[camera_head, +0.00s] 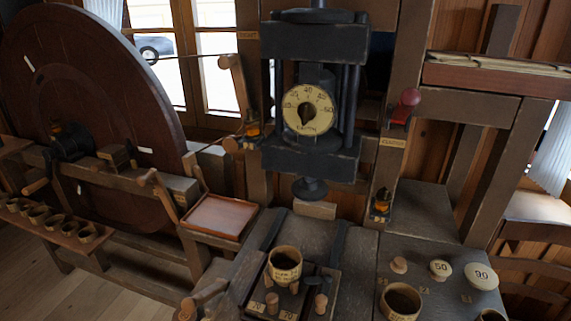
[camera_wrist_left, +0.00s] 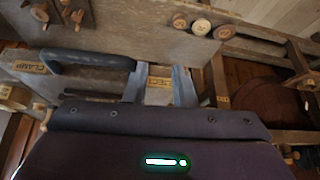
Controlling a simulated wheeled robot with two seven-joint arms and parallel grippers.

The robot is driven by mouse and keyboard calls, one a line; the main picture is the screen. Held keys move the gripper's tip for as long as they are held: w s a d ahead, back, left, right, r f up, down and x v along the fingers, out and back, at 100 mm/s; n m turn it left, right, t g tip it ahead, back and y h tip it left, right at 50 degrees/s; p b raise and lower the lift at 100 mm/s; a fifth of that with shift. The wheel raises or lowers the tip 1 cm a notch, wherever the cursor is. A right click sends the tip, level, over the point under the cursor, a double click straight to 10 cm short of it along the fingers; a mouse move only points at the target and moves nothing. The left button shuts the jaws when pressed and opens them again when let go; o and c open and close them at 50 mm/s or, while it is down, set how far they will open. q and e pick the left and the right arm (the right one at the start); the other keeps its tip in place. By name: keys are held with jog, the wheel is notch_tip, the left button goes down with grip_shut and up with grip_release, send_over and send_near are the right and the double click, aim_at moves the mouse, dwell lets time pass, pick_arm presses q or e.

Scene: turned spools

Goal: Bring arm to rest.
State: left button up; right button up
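My left gripper (camera_wrist_left: 163,78) shows in the left wrist view, with its two grey fingers apart and nothing between them. Behind the fingers is a wooden beam (camera_wrist_left: 110,72) with yellow labels, one reading "CLAMP". A black curved handle (camera_wrist_left: 88,60) lies just left of the fingers; I cannot tell whether they touch. Neither gripper shows in the head view. There a wooden cup (camera_head: 285,261) sits among pegs on a dark fixture below the press (camera_head: 310,157), which carries a round cream dial (camera_head: 308,109).
A large dark wheel (camera_head: 95,100) stands at the left, with a row of small cups (camera_head: 45,219) below it. A reddish tray (camera_head: 218,216) is at centre left. At right are another cup (camera_head: 400,302), round pieces marked 50 (camera_head: 440,268) and 90 (camera_head: 481,276), and a red knob (camera_head: 409,97).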

pick_arm(q)
jog(key=s+a+f+g+y, duration=0.1)
jog(key=s+a+f+g, duration=0.1)
jog(key=s+a+f, duration=0.25)
notch_tip(320, 180, down, 29)
jog(key=s+g, duration=0.1)
jog(key=s, duration=0.2)
jog(key=s+a+f+g, duration=0.1)
jog(key=s+a+f, duration=0.2)
jog(key=s+f, duration=1.5)
jog(key=shift+s+f+g+b, duration=0.2)
jog(key=shift+s+g+b, duration=0.15)
jog(key=shift+s, duration=0.25)
jog(key=shift+a, duration=0.1)
